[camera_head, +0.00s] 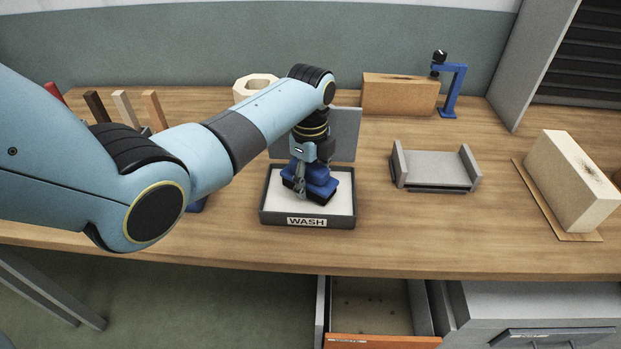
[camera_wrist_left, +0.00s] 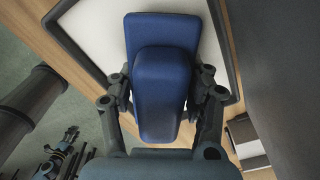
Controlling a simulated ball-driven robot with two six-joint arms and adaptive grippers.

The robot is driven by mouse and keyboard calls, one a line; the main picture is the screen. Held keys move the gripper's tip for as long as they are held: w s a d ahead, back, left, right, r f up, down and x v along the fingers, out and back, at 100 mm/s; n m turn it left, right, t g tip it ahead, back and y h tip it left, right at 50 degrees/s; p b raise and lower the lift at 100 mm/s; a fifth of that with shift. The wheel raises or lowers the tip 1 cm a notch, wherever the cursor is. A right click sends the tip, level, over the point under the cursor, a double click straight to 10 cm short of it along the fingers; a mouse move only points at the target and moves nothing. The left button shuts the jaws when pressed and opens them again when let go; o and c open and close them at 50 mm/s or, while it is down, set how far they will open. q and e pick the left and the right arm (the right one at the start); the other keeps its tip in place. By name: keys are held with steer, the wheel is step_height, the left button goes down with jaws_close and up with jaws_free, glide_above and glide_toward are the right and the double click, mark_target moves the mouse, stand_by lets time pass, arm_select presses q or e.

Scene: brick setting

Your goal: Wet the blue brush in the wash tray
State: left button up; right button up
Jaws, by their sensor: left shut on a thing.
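The wash tray (camera_head: 340,212) is a dark-rimmed tray with a pale inside and a WASH label on its front wall. It stands near the front of the bench. My left gripper (camera_head: 303,180) points down over the tray, shut on the blue brush (camera_head: 322,187). In the left wrist view the brush (camera_wrist_left: 163,85) shows its blue handle and body between the two fingers (camera_wrist_left: 162,100), with the pale tray (camera_wrist_left: 95,32) behind it. The brush is low inside the tray's outline. The gripper hides part of it, and I cannot tell whether its underside touches the tray floor.
A grey panel (camera_head: 346,135) stands behind the tray. A grey bracket-shaped holder (camera_head: 437,168) is to the right, then a pale block (camera_head: 573,180). A tan brick (camera_head: 398,95) and a blue stand (camera_head: 455,92) are at the back. An open drawer (camera_head: 378,340) is below the front edge.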

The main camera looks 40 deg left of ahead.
steer(key=shift+a, duration=0.25)
stand_by(0.4)
arm_select(q)
steer(key=shift+f, duration=0.3)
arm_select(e)
steer(key=shift+s+f, duration=0.15)
steer(key=shift+f, duration=0.1)
arm_select(q)
steer(key=shift+f+b, duration=0.15)
steer(key=shift+b, duration=0.15)
arm_select(e)
steer(key=shift+s+d, duration=0.1)
steer(key=shift+d, duration=0.1)
steer(key=shift+r, duration=0.2)
stand_by(0.4)
arm_select(q)
steer(key=shift+s+f, duration=0.1)
arm_select(e)
steer(key=shift+a, duration=0.2)
arm_select(q)
steer(key=shift+p, duration=0.3)
